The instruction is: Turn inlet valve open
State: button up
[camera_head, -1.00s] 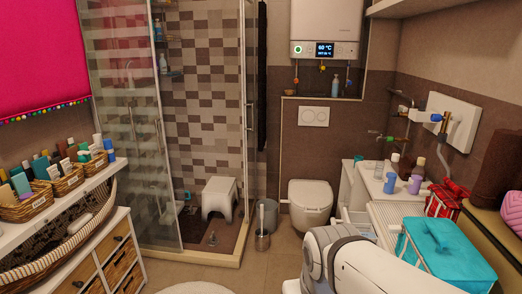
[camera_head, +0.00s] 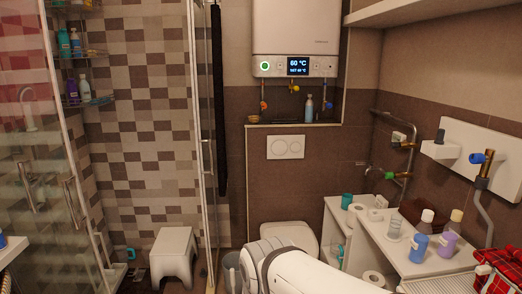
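Several valves show, and I cannot tell which is the inlet valve. Under the white boiler (camera_head: 296,30) hang a red-orange knob (camera_head: 264,105), a yellow knob (camera_head: 295,88) and a blue knob (camera_head: 328,104). On the right wall, a blue knob (camera_head: 477,158) sits on a copper-coloured fitting beside a white panel (camera_head: 490,150). A green-marked tap (camera_head: 389,175) joins the pipe left of it. The boiler display is lit and reads 60 °C. My white arm shows at the bottom middle, apart from all the valves. My gripper is not in view.
A white shelf unit (camera_head: 345,222) with bottles and rolls stands at the right, below the wall pipes. A toilet (camera_head: 290,236) is behind my arm. Glass shower doors (camera_head: 60,190) and a white stool (camera_head: 175,255) are at the left. A ledge with a bottle (camera_head: 309,108) runs under the boiler.

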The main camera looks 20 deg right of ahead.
aim_at(474, 158)
jog(key=i, duration=1.75)
jog(key=z, duration=3.7)
jog(key=i, duration=0.5)
jog(key=u, duration=0.1)
